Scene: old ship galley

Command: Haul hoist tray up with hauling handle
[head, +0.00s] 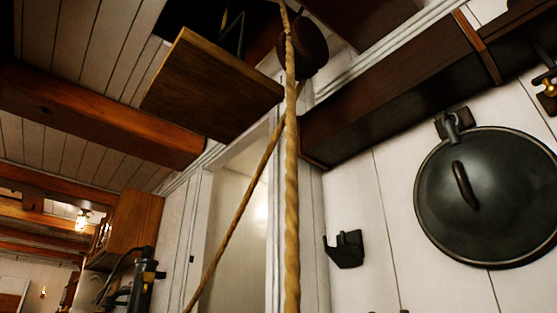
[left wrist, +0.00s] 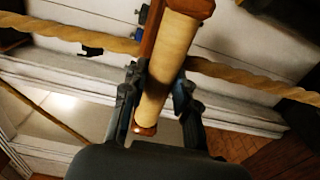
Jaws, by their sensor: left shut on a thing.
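The hauling handle (left wrist: 168,62), a pale wrapped cylinder with reddish-brown wooden ends, shows in the left wrist view. My left gripper (left wrist: 158,85) is shut on it, with one dark finger on each side. A thick twisted rope (left wrist: 245,75) runs behind the handle; how they join is hidden. In the head view the rope (head: 291,190) hangs from a dark round pulley block (head: 303,50) near the ceiling. A wooden board that looks like the hoist tray (head: 210,90) is seen from below, beside a dark ceiling opening. My right gripper is not in view.
A second, thinner rope (head: 235,213) slants down leftward from the pulley area. A large dark round lid (head: 490,195) hangs on the right wall, with a black bracket (head: 345,249) left of it. A wooden cabinet (head: 125,228) stands at left. Beams cross overhead.

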